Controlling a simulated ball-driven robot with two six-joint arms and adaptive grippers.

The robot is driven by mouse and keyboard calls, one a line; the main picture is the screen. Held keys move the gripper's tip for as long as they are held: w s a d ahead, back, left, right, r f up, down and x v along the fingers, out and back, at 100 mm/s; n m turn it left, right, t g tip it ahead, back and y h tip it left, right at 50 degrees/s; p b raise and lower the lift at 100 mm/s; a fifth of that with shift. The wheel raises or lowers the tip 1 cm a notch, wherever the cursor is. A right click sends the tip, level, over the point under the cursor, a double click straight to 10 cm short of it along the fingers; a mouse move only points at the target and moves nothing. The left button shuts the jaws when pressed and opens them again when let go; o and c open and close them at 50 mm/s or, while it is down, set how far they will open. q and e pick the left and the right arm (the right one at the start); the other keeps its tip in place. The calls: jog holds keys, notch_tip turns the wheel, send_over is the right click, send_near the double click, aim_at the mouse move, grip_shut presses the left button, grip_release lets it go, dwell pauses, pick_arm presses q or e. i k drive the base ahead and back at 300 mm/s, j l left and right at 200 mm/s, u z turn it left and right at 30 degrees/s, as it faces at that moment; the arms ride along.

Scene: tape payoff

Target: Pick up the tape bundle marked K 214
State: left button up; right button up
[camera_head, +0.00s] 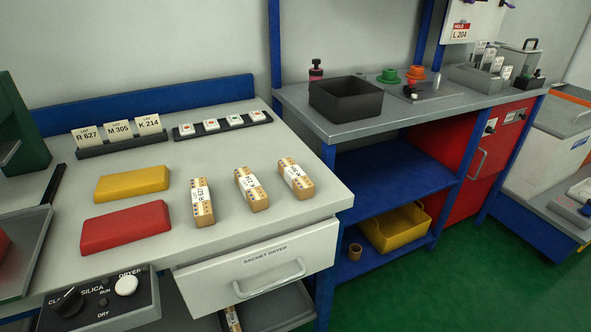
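Three tape bundles with tan and white bands lie side by side on the grey bench: a left bundle (202,203), a middle bundle (251,190) and a right bundle (295,179). Their labels are too small and tilted to read surely. The left one seems to begin with R. A card marked K 214 (148,124) stands at the right end of a dark holder (122,147), beside cards M 305 (119,130) and R 627 (87,138). Neither of my grippers is in view.
Yellow (132,183) and red (125,226) blocks lie left of the bundles. A dark strip with white pieces (222,125) lies behind. Below are a sachet dryer drawer (262,262) and a control box (100,303). A black bin (345,99) stands on the right bench.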

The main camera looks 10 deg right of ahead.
aim_at(256, 198)
jog(key=i+j, duration=0.15)
jog(key=j, duration=0.15)
jog(key=i+j, duration=0.15)
jog(key=j, duration=0.2)
jog(key=i+j+z, duration=0.1)
jog(key=j, duration=0.2)
jog(key=i+j, duration=0.2)
jog(key=j, duration=0.15)
